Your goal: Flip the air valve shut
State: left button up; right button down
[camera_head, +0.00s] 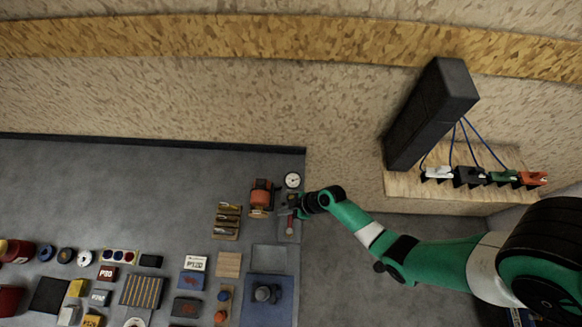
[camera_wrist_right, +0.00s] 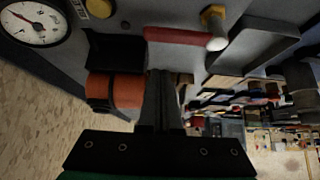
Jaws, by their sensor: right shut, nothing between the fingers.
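The air valve has a red lever (camera_wrist_right: 180,36) with a pale rounded end, beside a brass fitting (camera_wrist_right: 213,16) on a grey panel in the right wrist view. In the head view the red lever (camera_head: 290,224) is small, just below my right gripper (camera_head: 297,207). In the wrist view my right gripper (camera_wrist_right: 162,76) is shut and empty. Its fingertips point toward the lever, with a visible gap in the picture; I cannot tell the exact distance. My left gripper is not in view.
A pressure gauge (camera_wrist_right: 36,22) and an orange cylinder (camera_wrist_right: 122,90) are close to the gripper. A wooden tray (camera_head: 226,221) and many small items lie to the left. A wooden shelf (camera_head: 405,183) with coloured tools is at the right.

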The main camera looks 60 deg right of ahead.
aim_at(290, 223)
jog(key=x, duration=0.4)
jog(key=shift+b, duration=0.4)
jog(key=s, duration=0.1)
jog(key=s+d+p, duration=0.1)
jog(key=s+p, duration=0.1)
jog(key=shift+d+r, duration=0.35)
jog(key=shift+r, duration=0.05)
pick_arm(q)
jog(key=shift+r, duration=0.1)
pick_arm(e)
jog(key=shift+s+d+f, duration=0.1)
jog(key=shift+s+d, duration=0.1)
jog(key=shift+s, duration=0.2)
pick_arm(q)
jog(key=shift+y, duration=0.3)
